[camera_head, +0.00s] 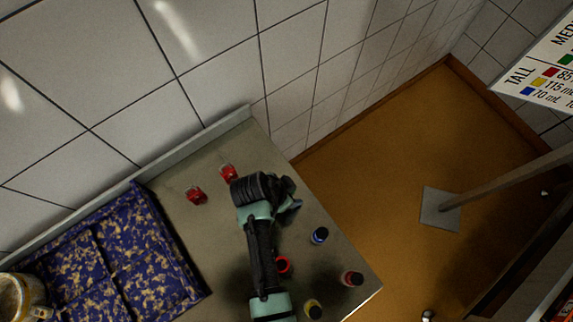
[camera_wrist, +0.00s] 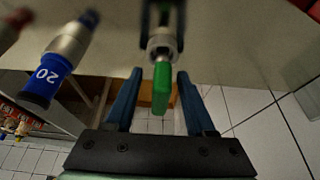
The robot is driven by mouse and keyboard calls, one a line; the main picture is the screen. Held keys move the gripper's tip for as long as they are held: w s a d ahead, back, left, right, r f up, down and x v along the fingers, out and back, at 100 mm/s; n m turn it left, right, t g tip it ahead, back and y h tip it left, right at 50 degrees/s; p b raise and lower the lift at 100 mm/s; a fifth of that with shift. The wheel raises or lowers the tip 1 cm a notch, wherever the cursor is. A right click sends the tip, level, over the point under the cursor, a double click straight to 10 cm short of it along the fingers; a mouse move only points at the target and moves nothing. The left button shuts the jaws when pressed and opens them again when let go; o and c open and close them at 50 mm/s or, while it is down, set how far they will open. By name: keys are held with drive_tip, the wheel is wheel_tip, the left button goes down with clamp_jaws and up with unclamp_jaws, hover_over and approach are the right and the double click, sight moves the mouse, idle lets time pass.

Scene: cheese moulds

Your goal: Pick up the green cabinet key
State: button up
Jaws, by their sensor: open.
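My gripper (camera_wrist: 160,76) is open, with one blue finger on each side of the green end. Gaps show between the fingers and the key, and I see no firm contact. In the head view my gripper (camera_head: 290,205) is over the right part of the counter, seen from above. The green key cannot be made out there; my arm or gripper probably covers it.
On the counter (camera_head: 190,235) stand a blue-topped piece (camera_head: 320,235), marked 20 in the wrist view (camera_wrist: 44,80), a red one (camera_head: 352,279) and a yellow one (camera_head: 313,309). Two red objects (camera_head: 196,195) (camera_head: 228,173) lie near the wall. A blue patterned tray (camera_head: 130,250) is left.

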drive_tip(key=shift+c, duration=0.3)
clamp_jaws()
idle(0.3)
